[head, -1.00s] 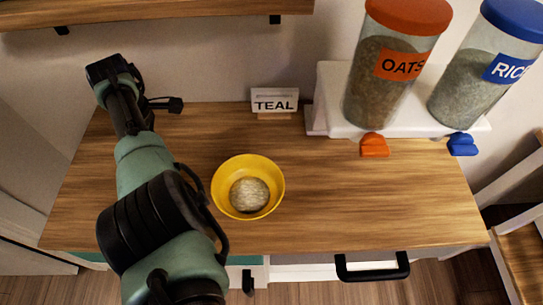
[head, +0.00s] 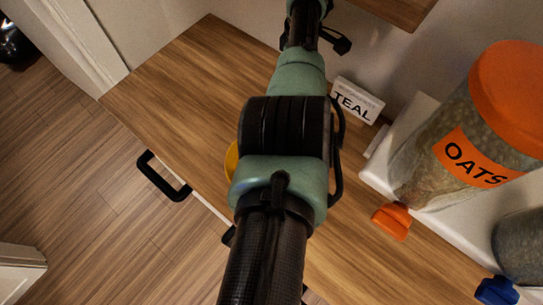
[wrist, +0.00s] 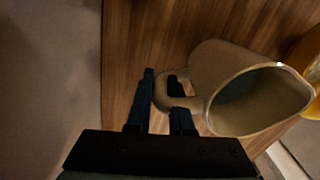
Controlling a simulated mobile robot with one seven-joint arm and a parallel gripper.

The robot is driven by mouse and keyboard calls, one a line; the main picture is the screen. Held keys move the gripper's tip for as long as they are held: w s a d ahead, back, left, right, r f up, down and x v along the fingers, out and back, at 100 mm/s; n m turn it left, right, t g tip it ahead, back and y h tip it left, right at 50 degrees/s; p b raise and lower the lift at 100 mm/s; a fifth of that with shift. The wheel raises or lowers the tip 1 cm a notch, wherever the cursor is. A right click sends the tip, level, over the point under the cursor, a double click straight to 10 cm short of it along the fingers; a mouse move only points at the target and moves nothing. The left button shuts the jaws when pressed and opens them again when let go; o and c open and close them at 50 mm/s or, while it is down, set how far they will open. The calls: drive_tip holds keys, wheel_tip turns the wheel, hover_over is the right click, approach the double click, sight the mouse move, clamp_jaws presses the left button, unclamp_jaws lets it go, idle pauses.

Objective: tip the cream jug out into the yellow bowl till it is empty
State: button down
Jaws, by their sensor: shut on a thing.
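In the wrist view, my gripper (wrist: 161,100) is shut on the handle of a beige cream jug (wrist: 214,62). The jug's wide mouth faces the camera and the right side of the picture. Its inside is dark grey in shade, and I cannot tell how much cream is in it. The yellow bowl (wrist: 307,50) shows at the right edge of the wrist view, beyond the jug. In the head view, only a sliver of the yellow bowl (head: 231,160) shows behind my arm. The gripper and jug are hidden there.
A wooden counter (head: 175,85) is bare at left. A TEAL sign (head: 357,100) stands at the back. An oats dispenser (head: 470,135) with an orange spout (head: 392,220) stands right on a white stand. A blue spout (head: 496,291) is at lower right. A black handle (head: 163,177) juts from the front.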

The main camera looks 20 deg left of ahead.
drive_tip(key=shift+r+p, duration=0.3)
drive_tip(key=shift+p, duration=0.15)
drive_tip(key=r+p, duration=0.1)
drive_tip(key=p, duration=0.3)
drive_tip(key=r+p, duration=0.1)
drive_tip(key=p, duration=0.2)
drive_tip(key=shift+s+t+p, duration=0.3)
drive_tip(key=shift+t+p, duration=0.05)
drive_tip(key=shift+t, duration=0.05)
drive_tip(key=s+r+t+p, duration=0.1)
drive_tip(key=p, duration=0.6)
drive_tip(key=s+r+t+p, duration=0.1)
drive_tip(key=p, duration=0.5)
drive_tip(key=shift+t, duration=0.4)
drive_tip(key=s+r+t+p, duration=0.4)
drive_tip(key=r+t+p, duration=0.1)
drive_tip(key=p, duration=0.6)
drive_tip(key=shift+r, duration=0.75)
drive_tip(key=shift+s, duration=0.2)
